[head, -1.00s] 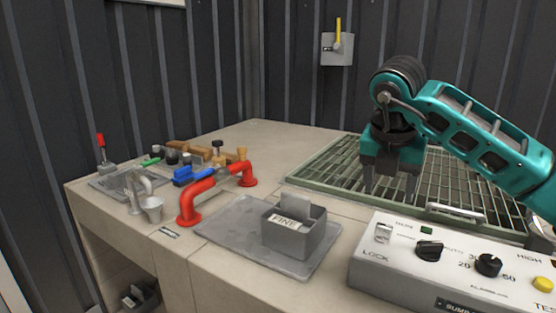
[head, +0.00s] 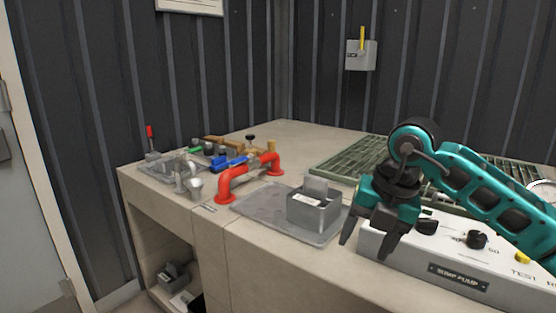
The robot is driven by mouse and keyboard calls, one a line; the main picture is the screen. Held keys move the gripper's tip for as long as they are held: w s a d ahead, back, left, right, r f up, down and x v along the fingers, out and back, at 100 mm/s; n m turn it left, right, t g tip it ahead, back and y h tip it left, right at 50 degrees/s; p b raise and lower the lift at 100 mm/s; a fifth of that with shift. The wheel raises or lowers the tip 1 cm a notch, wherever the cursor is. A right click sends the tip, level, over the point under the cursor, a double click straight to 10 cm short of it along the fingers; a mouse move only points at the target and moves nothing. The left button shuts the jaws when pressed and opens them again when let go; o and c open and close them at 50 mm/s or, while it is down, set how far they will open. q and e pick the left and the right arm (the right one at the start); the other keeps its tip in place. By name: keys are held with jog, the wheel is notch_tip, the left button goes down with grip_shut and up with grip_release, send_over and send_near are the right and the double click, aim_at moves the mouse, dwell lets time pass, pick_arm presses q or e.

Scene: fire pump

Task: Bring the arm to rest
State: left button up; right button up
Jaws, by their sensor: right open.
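My right arm comes in from the right in the head view. Its teal and black gripper (head: 367,243) points down with its fingers spread and nothing between them. It hangs in front of the left end of the white and grey pump control box (head: 458,278) and hides part of it. The grey box with a label (head: 316,211) stands just left of the gripper, on a grey mat (head: 262,203). I cannot tell whether the fingers touch anything. My left gripper is not in view.
A red pipe (head: 228,184) arches over the counter (head: 260,240) left of the mat. Several valves and small parts sit on a tray (head: 160,168) at the far left. A green grating (head: 345,157) lies behind the gripper. A grey switch box (head: 361,55) hangs on the wall.

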jog(key=s+a+f+n+g+y+p, duration=0.1)
jog(key=s+a+g+y, duration=0.1)
jog(key=s+a+y, duration=0.3)
jog(key=s+a+f+n+g+y, duration=0.1)
jog(key=s+a+f+n+y, duration=0.15)
jog(key=a, duration=0.55)
jog(key=s+a+r+m+t+y+p, duration=0.2)
jog(key=a+r+m+t+y, duration=0.15)
jog(key=r+m+y, duration=0.45)
jog(key=w+d+f+m+t+h+p, duration=0.2)
jog(key=d+f+m+t+h, duration=0.7)
jog(key=d+f+m+t, duration=0.75)
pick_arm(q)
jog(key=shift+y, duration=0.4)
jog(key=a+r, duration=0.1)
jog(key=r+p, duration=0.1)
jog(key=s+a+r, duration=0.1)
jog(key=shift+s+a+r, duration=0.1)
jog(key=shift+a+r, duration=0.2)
pick_arm(e)
jog(key=s+d+f+m+g+h, duration=0.2)
jog(key=s+f+m+g+h, duration=0.4)
jog(key=s+f, duration=0.6)
jog(key=shift+s+d+f+m+g+h, duration=0.25)
jog(key=shift+s+f+m+g+h, duration=0.15)
jog(key=shift+m+g, duration=0.75)
